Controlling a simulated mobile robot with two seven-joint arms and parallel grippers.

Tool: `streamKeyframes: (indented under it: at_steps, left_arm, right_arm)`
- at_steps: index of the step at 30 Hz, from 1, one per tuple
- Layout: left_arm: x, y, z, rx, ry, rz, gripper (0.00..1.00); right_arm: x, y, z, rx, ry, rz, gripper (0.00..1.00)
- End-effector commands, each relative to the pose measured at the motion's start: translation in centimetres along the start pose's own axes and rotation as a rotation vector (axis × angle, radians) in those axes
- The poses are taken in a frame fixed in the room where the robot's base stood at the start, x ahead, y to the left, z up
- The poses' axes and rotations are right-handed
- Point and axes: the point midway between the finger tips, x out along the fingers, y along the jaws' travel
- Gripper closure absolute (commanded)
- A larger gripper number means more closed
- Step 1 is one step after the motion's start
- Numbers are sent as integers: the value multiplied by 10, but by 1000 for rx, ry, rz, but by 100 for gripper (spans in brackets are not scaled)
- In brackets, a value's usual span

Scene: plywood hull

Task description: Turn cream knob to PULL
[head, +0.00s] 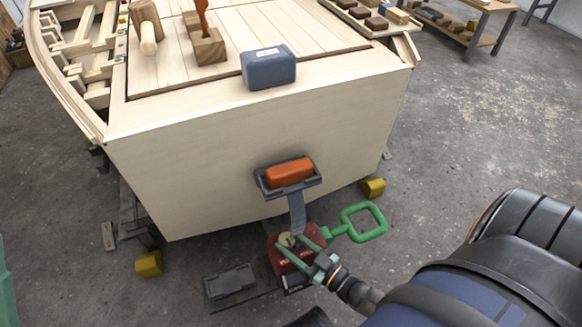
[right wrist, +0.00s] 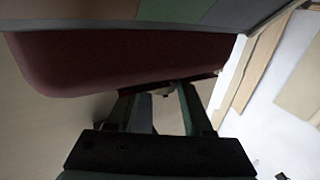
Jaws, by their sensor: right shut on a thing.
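The cream knob (head: 286,239) sits on a dark red box (head: 281,263) at the foot of the plywood hull's end panel. My right gripper (head: 290,241) has its green fingers on either side of the knob and is shut on it. The fingers hide part of the knob, and I cannot read which mark it faces. In the right wrist view, the fingers (right wrist: 163,100) reach up to the red box (right wrist: 120,65), and only a small pale bit of the knob (right wrist: 165,93) shows between them. My left gripper is not in view.
A green loop handle (head: 362,222) sticks out right of the red box. An orange block (head: 289,172) in a dark holder is above it on the hull panel (head: 200,165). Yellow blocks (head: 149,263) and a grey tray (head: 230,281) lie low by the hull.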

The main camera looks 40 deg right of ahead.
Motion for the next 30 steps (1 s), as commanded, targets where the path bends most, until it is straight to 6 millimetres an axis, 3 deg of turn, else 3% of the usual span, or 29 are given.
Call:
streamKeyframes:
  at_steps: [2,3,10,20,23,30]
  left_arm:
    - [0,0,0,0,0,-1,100]
    - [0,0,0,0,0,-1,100]
    - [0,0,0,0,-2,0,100]
    - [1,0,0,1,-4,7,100]
    - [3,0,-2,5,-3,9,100]
    - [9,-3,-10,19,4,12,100]
  right_arm:
    - [-1,1,0,0,-1,1,100]
    - [-1,1,0,0,-2,0,44]
    - [0,0,0,0,-1,0,19]
    - [-5,0,0,1,-3,-1,19]
    - [-17,0,0,0,-4,0,19]
    - [-68,0,-1,1,-6,0,19]
